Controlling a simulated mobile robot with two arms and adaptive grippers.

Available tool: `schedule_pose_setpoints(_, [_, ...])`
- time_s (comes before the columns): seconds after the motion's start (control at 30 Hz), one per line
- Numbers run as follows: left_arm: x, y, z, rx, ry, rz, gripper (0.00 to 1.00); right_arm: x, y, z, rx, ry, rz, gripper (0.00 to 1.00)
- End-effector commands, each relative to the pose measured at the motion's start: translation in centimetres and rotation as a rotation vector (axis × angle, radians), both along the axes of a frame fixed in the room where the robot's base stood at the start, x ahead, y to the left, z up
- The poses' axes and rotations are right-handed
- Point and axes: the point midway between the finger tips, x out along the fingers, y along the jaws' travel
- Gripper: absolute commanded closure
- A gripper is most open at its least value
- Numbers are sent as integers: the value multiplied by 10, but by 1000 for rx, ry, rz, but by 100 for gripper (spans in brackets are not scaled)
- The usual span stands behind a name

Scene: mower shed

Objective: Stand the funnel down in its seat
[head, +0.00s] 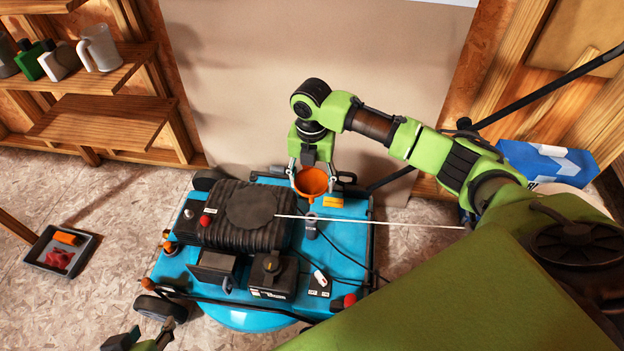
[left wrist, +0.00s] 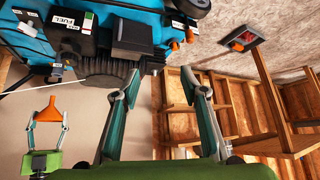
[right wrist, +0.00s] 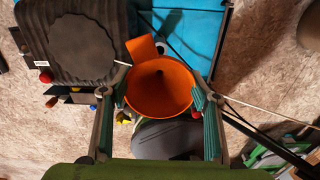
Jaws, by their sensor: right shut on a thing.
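The orange funnel (head: 312,182) is held in my right gripper (head: 311,173) near the back edge of the blue mower deck (head: 190,262). In the right wrist view the fingers close on both sides of the funnel (right wrist: 158,92), whose wide mouth faces the camera. In the left wrist view the funnel (left wrist: 49,113) hangs clear of other things, spout toward the mower. A short dark upright cylinder (head: 310,228) stands on the deck just in front of it; I cannot tell whether this is the seat. My left gripper (left wrist: 164,88) is open and empty, low at the left in the head view.
A black ribbed engine cover (head: 235,212) sits left of the funnel. A thin pale line (head: 400,223) runs rightward from it, across the deck, past the dark cylinder. A grey tray (head: 62,252) lies on the floor at left. Shelves with jugs (head: 98,48) stand behind.

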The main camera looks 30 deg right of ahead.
Motion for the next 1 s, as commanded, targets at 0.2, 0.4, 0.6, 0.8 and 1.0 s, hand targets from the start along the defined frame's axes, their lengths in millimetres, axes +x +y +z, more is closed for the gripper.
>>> schedule_pose_setpoints(0.2, [-12, 4, -3, 12, 54, 4, 60, 0, 0, 4, 0, 0, 0, 60])
schedule_pose_setpoints(0.4, [-23, 8, -6, 22, 102, 9, 60, 0, 0, 7, 0, 0, 0, 60])
schedule_pose_setpoints(0.6, [-34, 11, -8, 33, 149, 12, 60, 0, 0, 10, 0, 0, 0, 60])
schedule_pose_setpoints(0.8, [-45, 14, -9, 42, 196, 16, 60, 0, 0, 14, 0, 0, 0, 60])
schedule_pose_setpoints(1.0, [-57, 18, -10, 51, 245, 20, 60, 0, 0, 17, -1, 1, 0, 60])
